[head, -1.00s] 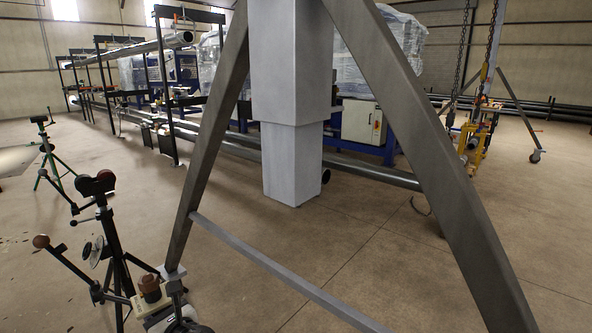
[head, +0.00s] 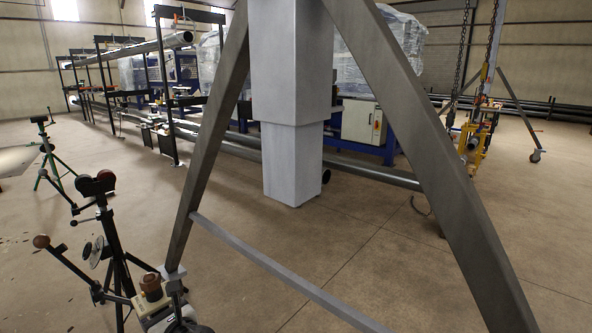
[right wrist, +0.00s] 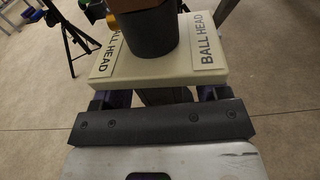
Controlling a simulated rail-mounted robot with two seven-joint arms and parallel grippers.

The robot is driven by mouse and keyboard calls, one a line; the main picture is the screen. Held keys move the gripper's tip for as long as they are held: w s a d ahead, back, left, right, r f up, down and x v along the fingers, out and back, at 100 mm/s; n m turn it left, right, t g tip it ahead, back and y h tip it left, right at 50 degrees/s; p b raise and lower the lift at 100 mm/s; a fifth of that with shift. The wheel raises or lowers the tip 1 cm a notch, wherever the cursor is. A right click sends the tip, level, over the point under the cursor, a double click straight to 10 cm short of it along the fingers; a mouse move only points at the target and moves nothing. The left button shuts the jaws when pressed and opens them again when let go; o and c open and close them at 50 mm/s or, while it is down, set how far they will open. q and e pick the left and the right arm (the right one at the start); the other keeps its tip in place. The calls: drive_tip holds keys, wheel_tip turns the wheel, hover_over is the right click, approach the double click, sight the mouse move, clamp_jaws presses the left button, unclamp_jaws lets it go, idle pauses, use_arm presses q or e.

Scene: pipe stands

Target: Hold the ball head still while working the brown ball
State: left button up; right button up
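In the right wrist view a cream block with "BALL HEAD" labels (right wrist: 140,68) carries a dark grey cylinder (right wrist: 152,35), cut off by the top edge. My right gripper (right wrist: 165,96) has its two dark fingers apart, reaching under the block's near edge on either side of a grey part. The block hides the fingertips, so I cannot tell whether they touch it. In the head view the right gripper (head: 176,318) is at the bottom left, by a brown knob (head: 151,284) on the pale block. A brown ball (head: 41,241) ends a dark stand's arm. My left gripper is not in view.
A black pipe stand (head: 113,235) is at the left, close to the block. A green-legged stand (head: 48,160) stands behind it. Grey slanted beams (head: 212,135) and a crossbar (head: 285,270) cross the foreground. Pipe racks (head: 160,95) stand at the back.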

drive_tip(key=shift+o, duration=0.4)
drive_tip(key=shift+d, duration=0.1)
drive_tip(key=shift+s+d+r, duration=0.2)
drive_tip(key=shift+s+d, duration=0.05)
drive_tip(key=shift+d, duration=0.05)
drive_tip(key=f+v, duration=0.1)
drive_tip(key=v, duration=1)
drive_tip(key=shift+r, duration=0.3)
drive_tip(key=shift+s, duration=0.1)
